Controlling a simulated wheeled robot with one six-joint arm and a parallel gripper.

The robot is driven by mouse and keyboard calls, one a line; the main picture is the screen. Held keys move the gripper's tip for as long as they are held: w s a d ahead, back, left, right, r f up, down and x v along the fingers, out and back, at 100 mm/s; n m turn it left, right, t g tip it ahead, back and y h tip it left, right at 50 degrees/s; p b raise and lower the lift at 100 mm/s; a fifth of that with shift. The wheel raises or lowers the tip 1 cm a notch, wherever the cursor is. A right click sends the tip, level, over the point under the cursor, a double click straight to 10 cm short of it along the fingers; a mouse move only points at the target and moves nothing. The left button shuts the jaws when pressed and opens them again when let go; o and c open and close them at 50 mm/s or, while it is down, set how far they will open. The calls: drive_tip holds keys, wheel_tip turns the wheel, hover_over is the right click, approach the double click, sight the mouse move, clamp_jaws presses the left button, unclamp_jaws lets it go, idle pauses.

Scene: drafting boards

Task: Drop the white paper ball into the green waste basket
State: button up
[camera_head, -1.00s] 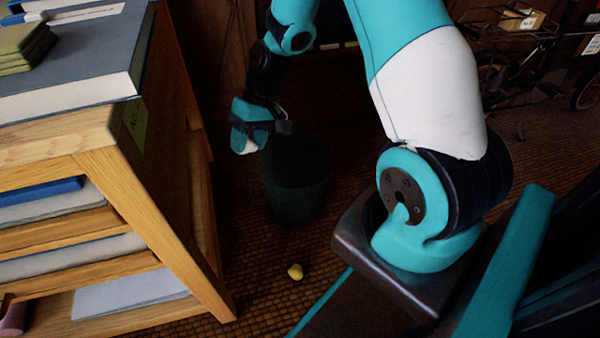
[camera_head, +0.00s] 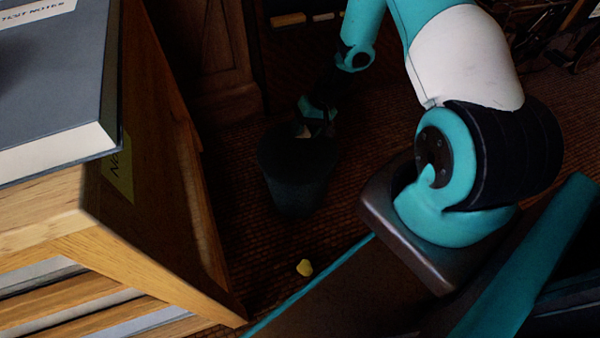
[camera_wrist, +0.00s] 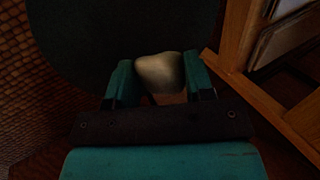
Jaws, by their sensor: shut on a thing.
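The white paper ball (camera_wrist: 160,73) is between the two teal fingers of my gripper (camera_wrist: 158,80) in the wrist view, and the gripper is shut on it. The basket stands upright on the floor and looks almost black-green. Its dark round shape (camera_wrist: 90,40) lies behind the ball in the wrist view. The inside of the basket is too dark to make out.
A wooden shelf unit (camera_head: 160,180) with a large grey book (camera_head: 50,80) on top stands left of the basket. My base fills the lower right.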

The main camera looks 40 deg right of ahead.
wheel_tip(320, 180, down, 6)
drive_tip(key=b, duration=0.5)
drive_tip(key=shift+d+f, duration=0.15)
drive_tip(key=shift+f, duration=0.05)
drive_tip(key=o, duration=1)
drive_tip(key=shift+c, duration=0.2)
drive_tip(key=p+v, duration=0.6)
drive_tip(key=v, duration=1.1)
drive_tip(key=shift+r, duration=0.25)
